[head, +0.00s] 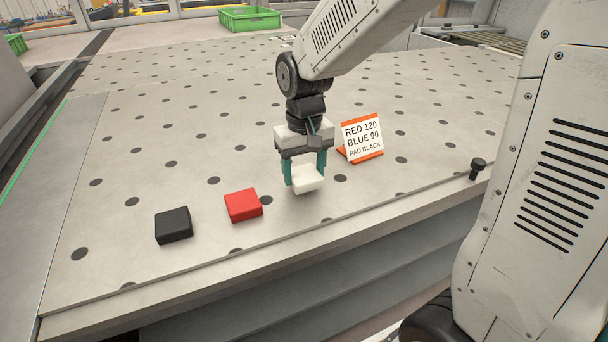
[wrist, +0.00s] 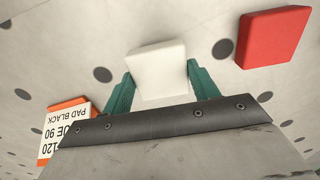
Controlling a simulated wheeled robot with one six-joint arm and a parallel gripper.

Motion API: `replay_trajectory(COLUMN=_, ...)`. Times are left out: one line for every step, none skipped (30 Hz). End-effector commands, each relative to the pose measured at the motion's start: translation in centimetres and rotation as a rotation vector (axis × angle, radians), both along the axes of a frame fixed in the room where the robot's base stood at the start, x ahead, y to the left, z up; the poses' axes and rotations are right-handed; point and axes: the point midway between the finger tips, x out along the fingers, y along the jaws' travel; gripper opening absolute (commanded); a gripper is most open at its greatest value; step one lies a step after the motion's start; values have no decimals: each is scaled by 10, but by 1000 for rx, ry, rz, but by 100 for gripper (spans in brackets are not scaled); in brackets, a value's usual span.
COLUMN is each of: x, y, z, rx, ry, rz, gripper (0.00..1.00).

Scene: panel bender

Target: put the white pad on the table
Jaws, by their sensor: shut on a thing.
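The white pad (head: 306,178) is held between the teal fingers of my gripper (head: 305,173). In the wrist view the pad (wrist: 158,70) sits between both fingertips of the gripper (wrist: 160,82). The pad is over the perforated metal table (head: 240,140), near its front edge. I cannot tell whether its underside touches the table. The side of the pad toward the gripper is partly hidden by the fingers.
A red pad (head: 243,205) lies just left of the gripper, and a black pad (head: 174,225) lies further left. An orange-framed sign (head: 362,139) reads RED 120, BLUE 90, PAD BLACK. A dark knob (head: 477,168) stands at the right edge. The table behind is mostly clear.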

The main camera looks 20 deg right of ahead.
Motion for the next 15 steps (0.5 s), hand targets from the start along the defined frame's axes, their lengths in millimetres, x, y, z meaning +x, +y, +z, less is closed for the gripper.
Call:
replay_trajectory(x=-1, y=0, z=-8, rx=0, ry=4, rz=0, gripper=34)
replay_trajectory(x=-1, y=0, z=-12, rx=0, ry=3, rz=0, gripper=34)
replay_trajectory(x=-1, y=0, z=-16, rx=0, ry=4, rz=0, gripper=34)
replay_trajectory(x=-1, y=0, z=-17, rx=0, ry=2, rz=0, gripper=34)
replay_trajectory(x=0, y=0, z=-17, rx=0, ry=1, rz=0, gripper=34)
replay_trajectory(x=0, y=0, z=-17, rx=0, ry=0, rz=0, gripper=34)
replay_trajectory(x=0, y=0, z=-17, rx=0, ry=0, rz=0, gripper=34)
replay_trajectory(x=0, y=0, z=-17, rx=0, ry=0, rz=0, gripper=34)
replay_trajectory(x=0, y=0, z=-16, rx=0, ry=0, rz=0, gripper=34)
replay_trajectory(x=0, y=0, z=-17, rx=0, ry=0, rz=0, gripper=34)
replay_trajectory(x=0, y=0, z=-17, rx=0, ry=0, rz=0, gripper=34)
replay_trajectory(x=0, y=0, z=-18, rx=0, ry=0, rz=0, gripper=34)
replay_trajectory(x=0, y=0, z=-19, rx=0, ry=0, rz=0, gripper=34)
replay_trajectory(x=0, y=0, z=-20, rx=0, ry=0, rz=0, gripper=34)
replay_trajectory(x=0, y=0, z=-20, rx=0, ry=0, rz=0, gripper=65)
